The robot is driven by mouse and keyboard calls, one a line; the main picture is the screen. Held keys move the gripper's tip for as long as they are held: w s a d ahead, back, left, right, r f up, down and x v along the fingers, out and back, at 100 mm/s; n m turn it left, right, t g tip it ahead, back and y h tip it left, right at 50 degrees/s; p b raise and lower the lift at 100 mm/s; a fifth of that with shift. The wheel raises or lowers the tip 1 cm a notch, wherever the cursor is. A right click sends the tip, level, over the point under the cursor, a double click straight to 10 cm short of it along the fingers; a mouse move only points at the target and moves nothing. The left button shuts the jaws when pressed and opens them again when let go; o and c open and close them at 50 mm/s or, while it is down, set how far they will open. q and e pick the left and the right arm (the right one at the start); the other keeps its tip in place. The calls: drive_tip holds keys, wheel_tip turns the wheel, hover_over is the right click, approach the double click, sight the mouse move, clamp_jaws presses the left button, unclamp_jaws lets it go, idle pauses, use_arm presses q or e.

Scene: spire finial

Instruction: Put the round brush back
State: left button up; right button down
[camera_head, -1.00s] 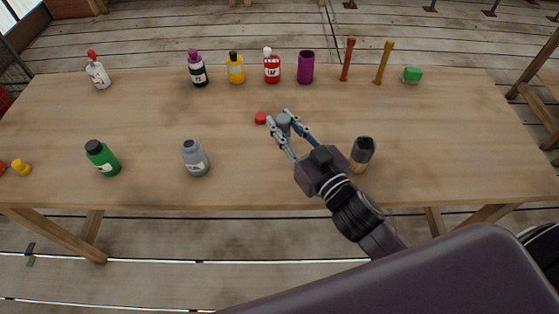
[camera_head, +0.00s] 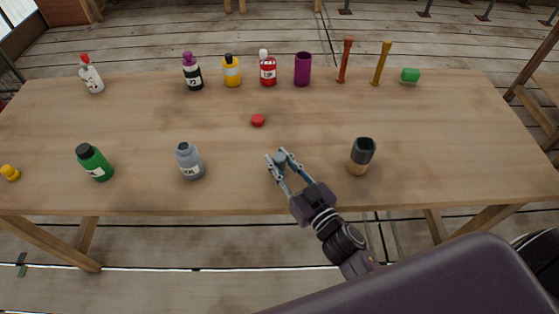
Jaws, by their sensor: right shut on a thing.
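A short, thick round thing with a dark upper part and a pale wooden lower part, which looks like the round brush (camera_head: 362,156), stands upright on the table at the front right. My right gripper (camera_head: 280,160) is left of it, near the table's middle front. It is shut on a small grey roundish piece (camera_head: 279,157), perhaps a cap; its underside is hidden. The gripper and the brush are apart. My left gripper is not in view.
A red cap (camera_head: 258,120) lies mid-table. A grey bottle (camera_head: 190,162) and a green bottle (camera_head: 95,163) stand front left.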

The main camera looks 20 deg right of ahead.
drive_tip(key=shift+f, duration=0.15)
drive_tip(key=c, duration=1.7)
unclamp_jaws()
drive_tip(key=shift+o, duration=0.2)
drive_tip(key=shift+s+r, duration=0.1)
drive_tip(key=shift+r, duration=0.1)
drive_tip(key=b+v, duration=0.2)
drive_tip(key=v, duration=0.8)
drive_tip(key=shift+s+f, duration=0.1)
drive_tip(key=shift+s, duration=0.05)
drive_tip(key=shift+v, duration=0.8)
